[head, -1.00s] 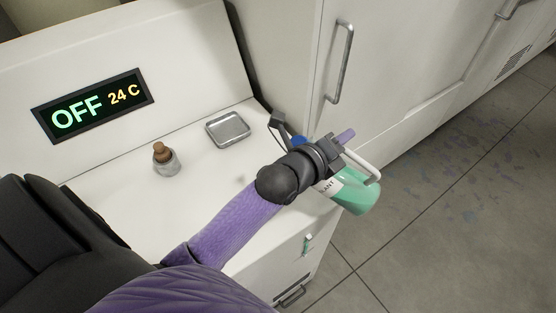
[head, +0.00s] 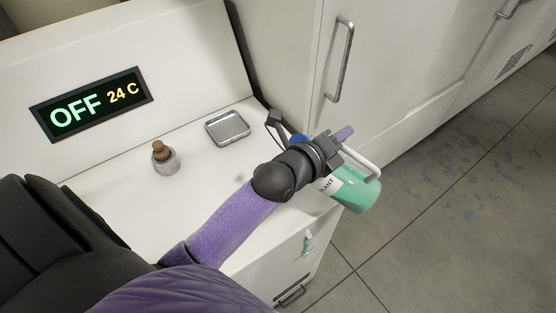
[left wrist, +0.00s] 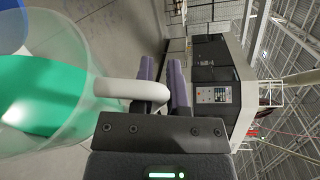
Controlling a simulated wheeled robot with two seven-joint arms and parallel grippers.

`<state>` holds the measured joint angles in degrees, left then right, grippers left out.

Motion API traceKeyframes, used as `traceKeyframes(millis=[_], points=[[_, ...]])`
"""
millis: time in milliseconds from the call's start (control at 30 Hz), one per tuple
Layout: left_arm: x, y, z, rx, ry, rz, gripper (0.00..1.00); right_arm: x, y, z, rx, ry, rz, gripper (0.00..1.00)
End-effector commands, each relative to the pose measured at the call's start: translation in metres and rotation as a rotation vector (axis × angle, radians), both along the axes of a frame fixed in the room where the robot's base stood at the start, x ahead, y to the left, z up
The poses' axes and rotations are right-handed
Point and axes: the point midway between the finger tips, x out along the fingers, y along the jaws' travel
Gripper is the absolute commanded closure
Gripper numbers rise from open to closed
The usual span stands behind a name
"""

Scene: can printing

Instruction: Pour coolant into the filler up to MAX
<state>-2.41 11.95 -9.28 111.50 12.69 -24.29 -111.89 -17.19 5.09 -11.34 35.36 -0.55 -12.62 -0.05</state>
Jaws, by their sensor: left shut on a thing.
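A translucent jug of green coolant (head: 357,194) with a white label hangs at the right end of the white machine, tilted in the head view with its green end toward the lower right. My left gripper (head: 346,146) is shut on its white handle (head: 366,161). The left wrist view shows the handle (left wrist: 122,89) running from the jug (left wrist: 45,95) to the fingers (left wrist: 164,88). A blue round piece (head: 298,140) shows behind my wrist, mostly hidden; I cannot tell if it is the filler. A small green gauge (head: 307,243) is on the machine's front. MAX is unreadable.
The machine's white top (head: 120,195) carries a stoppered glass bottle (head: 165,160) and a metal tray (head: 228,129). A display (head: 92,104) reads OFF, 24 C. A tall white cabinet (head: 390,60) stands close behind the jug. Grey floor is open at right.

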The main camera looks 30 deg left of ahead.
Motion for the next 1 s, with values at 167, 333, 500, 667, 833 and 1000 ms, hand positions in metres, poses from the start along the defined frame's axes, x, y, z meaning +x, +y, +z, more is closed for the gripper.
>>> traceKeyframes(millis=[167, 333, 500, 667, 833, 1000], points=[[0.0001, 0.0008, 0.0005, -0.007, -0.003, 0.000, 1.00, 0.0000, 0.0002, -0.0013, 0.000, 0.000, 0.000, 0.31], [0.0000, 0.0014, 0.0005, -0.013, -0.004, 0.000, 1.00, -0.0001, 0.0007, -0.0023, 0.001, 0.000, 0.000, 0.31], [-0.0002, 0.0021, 0.0003, -0.019, -0.004, 0.000, 1.00, -0.0002, 0.0017, -0.0034, 0.003, 0.001, 0.000, 0.31], [-0.0002, 0.0027, 0.0002, -0.025, -0.005, 0.000, 1.00, -0.0004, 0.0019, -0.0046, 0.003, 0.001, 0.000, 0.31], [-0.0003, 0.0034, 0.0002, -0.032, -0.006, 0.000, 1.00, -0.0004, 0.0018, -0.0056, 0.003, 0.002, 0.000, 0.31], [-0.0005, 0.0040, 0.0001, -0.037, -0.007, 0.000, 1.00, -0.0005, 0.0018, -0.0067, 0.003, 0.002, 0.000, 0.31]])
